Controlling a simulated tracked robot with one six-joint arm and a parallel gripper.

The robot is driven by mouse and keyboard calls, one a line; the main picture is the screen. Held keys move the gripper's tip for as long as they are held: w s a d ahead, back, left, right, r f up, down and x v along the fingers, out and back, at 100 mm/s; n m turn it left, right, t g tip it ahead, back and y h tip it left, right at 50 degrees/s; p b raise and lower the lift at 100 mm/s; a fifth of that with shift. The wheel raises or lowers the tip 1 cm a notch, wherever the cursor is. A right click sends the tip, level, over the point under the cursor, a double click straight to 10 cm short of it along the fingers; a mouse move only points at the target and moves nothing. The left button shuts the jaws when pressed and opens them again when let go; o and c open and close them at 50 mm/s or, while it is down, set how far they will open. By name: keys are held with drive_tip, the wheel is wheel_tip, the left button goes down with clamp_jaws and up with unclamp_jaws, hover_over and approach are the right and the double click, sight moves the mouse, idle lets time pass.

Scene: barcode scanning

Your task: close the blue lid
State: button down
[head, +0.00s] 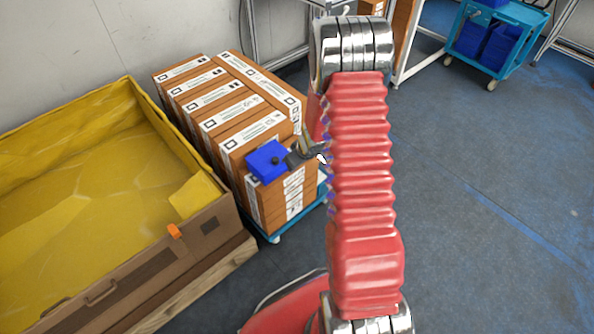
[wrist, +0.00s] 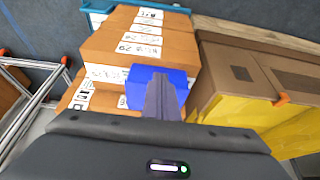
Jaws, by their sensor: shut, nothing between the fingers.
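A small blue box with a flat blue top (head: 267,160) sits on the near end of the stacked brown cartons. I cannot tell its lid apart from its body. In the wrist view the blue box (wrist: 137,88) is partly hidden behind my fingers. My gripper (head: 287,158) is shut and empty, at the right side of the blue top in the head view. In the wrist view my gripper (wrist: 160,78) points at the middle of the blue box. I cannot tell whether the fingertips touch it.
Brown labelled cartons (head: 216,112) are stacked on a blue cart (head: 275,236). A large crate with yellow lining (head: 85,185) stands close on the left. Another blue cart (head: 478,48) with blue bins is at the back right. The floor on the right (head: 480,200) is clear.

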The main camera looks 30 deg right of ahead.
drive_tip(key=shift+s+d+f, duration=0.15)
drive_tip(key=shift+s+f, duration=0.05)
drive_tip(key=shift+s, duration=0.3)
drive_tip(key=shift+s+d+f, duration=0.1)
drive_tip(key=shift+s+f, duration=0.05)
drive_tip(key=shift+s, duration=0.3)
drive_tip(key=s+a+r+m+g+y, duration=0.1)
drive_tip(key=s+a+r+m+y, duration=0.15)
drive_tip(key=s+a+r, duration=0.35)
drive_tip(key=s+a+r+m+g+y, duration=0.1)
drive_tip(key=s+a+r+m+g, duration=0.1)
drive_tip(key=s+a+r+m, duration=0.4)
drive_tip(key=s+a+r+n+t+h, duration=0.1)
drive_tip(key=s+r, duration=0.3)
drive_tip(key=r, duration=0.5)
drive_tip(key=s+a+r+n+t+h, duration=0.1)
drive_tip(key=s+a+r+n+h, duration=0.1)
drive_tip(key=s+r, duration=0.3)
drive_tip(key=s+a+r+n+t+h, duration=0.1)
drive_tip(key=s+a+r+n+t, duration=0.1)
drive_tip(key=r, duration=1.1)
drive_tip(key=shift+s+a+r+n, duration=0.25)
drive_tip(key=shift+s+a+n, duration=0.2)
drive_tip(key=shift+s+a, duration=0.6)
